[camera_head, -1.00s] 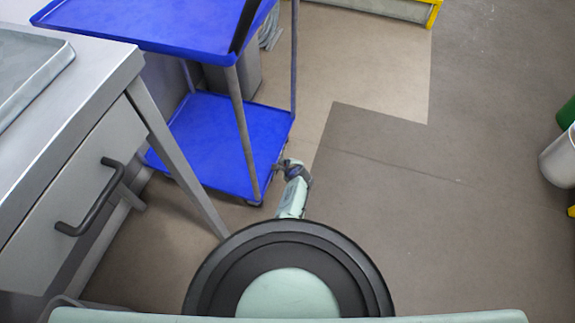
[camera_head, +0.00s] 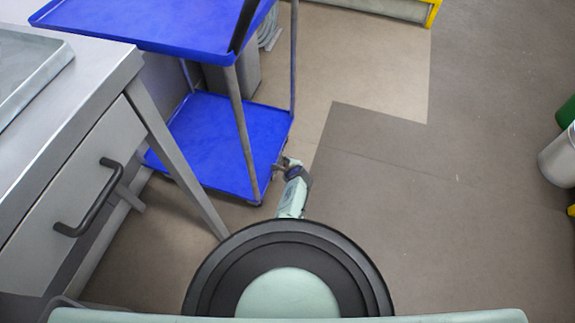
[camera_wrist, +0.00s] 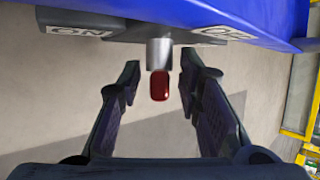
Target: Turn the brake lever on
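The brake lever (camera_wrist: 160,86) shows in the wrist view as a short grey metal shaft with a dark red tip, pointing down from a dark grey housing under a blue surface. The housing carries an ON label (camera_wrist: 80,31) on the left and a partly cut OFF label (camera_wrist: 221,32) on the right. The lever sits midway between the labels. My gripper (camera_wrist: 160,64) is open, with one finger on each side of the lever and visible gaps to both. In the head view my gripper (camera_head: 287,164) is small, at the blue cart's lower front corner; the lever is not discernible there.
The blue two-shelf cart (camera_head: 212,140) has grey posts. A grey metal table (camera_head: 95,75) with a drawer and dark handle (camera_head: 90,200) stands at left. The floor to the right is clear up to the objects at the right edge.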

